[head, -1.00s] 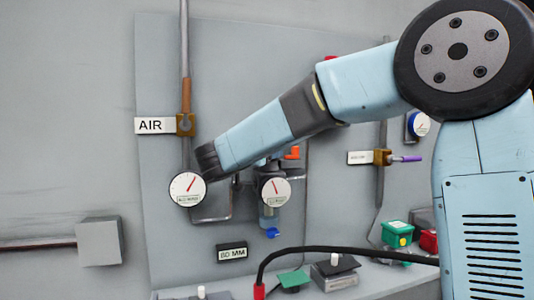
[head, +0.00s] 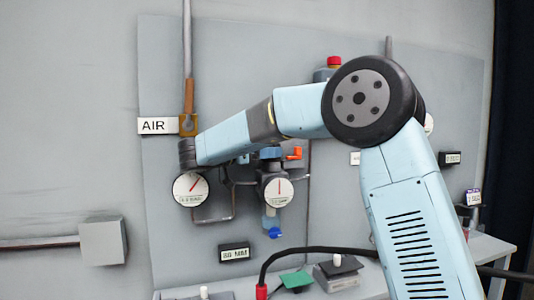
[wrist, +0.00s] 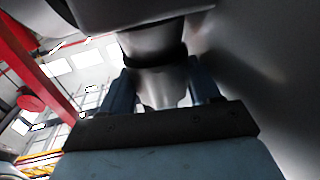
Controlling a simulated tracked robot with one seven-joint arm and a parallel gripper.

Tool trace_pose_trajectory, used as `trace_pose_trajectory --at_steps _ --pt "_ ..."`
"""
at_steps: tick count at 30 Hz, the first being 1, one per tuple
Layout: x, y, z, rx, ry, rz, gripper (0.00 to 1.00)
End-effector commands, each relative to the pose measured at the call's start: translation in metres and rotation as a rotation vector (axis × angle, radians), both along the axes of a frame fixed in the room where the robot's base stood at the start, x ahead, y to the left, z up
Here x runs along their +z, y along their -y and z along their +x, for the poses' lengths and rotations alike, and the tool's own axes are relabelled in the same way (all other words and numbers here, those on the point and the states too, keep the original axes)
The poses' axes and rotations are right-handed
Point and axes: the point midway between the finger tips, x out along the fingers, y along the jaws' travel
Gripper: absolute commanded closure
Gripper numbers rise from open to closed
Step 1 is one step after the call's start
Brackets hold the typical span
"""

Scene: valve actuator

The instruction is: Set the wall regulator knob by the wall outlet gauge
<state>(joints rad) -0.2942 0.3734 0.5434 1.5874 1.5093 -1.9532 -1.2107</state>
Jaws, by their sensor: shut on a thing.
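My gripper (wrist: 163,88) shows in the wrist view, its two dark blue fingers on either side of a grey metal part, apparently the regulator knob (wrist: 158,82), and shut on it. In the head view my arm crosses the wall from the right, and my gripper cannot be made out clearly. A round white gauge (head: 278,191) sits on the wall regulator just below my arm, its needle nearly upright. A second round white gauge (head: 190,189) hangs to the left, its red needle tilted up to the right. The gauge labels are too blurred to read.
An AIR sign (head: 157,126) and brown valve (head: 188,124) sit close above my arm's left end. An orange handle (head: 294,154) is right of the regulator, a blue fitting (head: 274,232) below. A black cable (head: 330,250) crosses low. The wall further left is mostly clear.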

Motion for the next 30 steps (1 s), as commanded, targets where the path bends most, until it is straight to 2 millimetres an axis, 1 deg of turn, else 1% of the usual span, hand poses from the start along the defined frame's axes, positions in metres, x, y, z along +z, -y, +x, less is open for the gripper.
trace_pose_trajectory --at_steps 1,12,13,15,30 --pt "0.0024 -0.0004 0.0007 0.000 0.005 0.000 0.68" --pt "0.0025 0.0000 0.0008 -0.002 0.005 0.000 0.68" --pt "0.0025 0.0000 0.0008 -0.002 0.006 0.001 0.35" --pt "0.0022 0.0000 0.0007 -0.003 0.005 0.001 0.28" --pt "-0.0002 0.0005 0.0004 0.008 0.000 0.001 0.27"
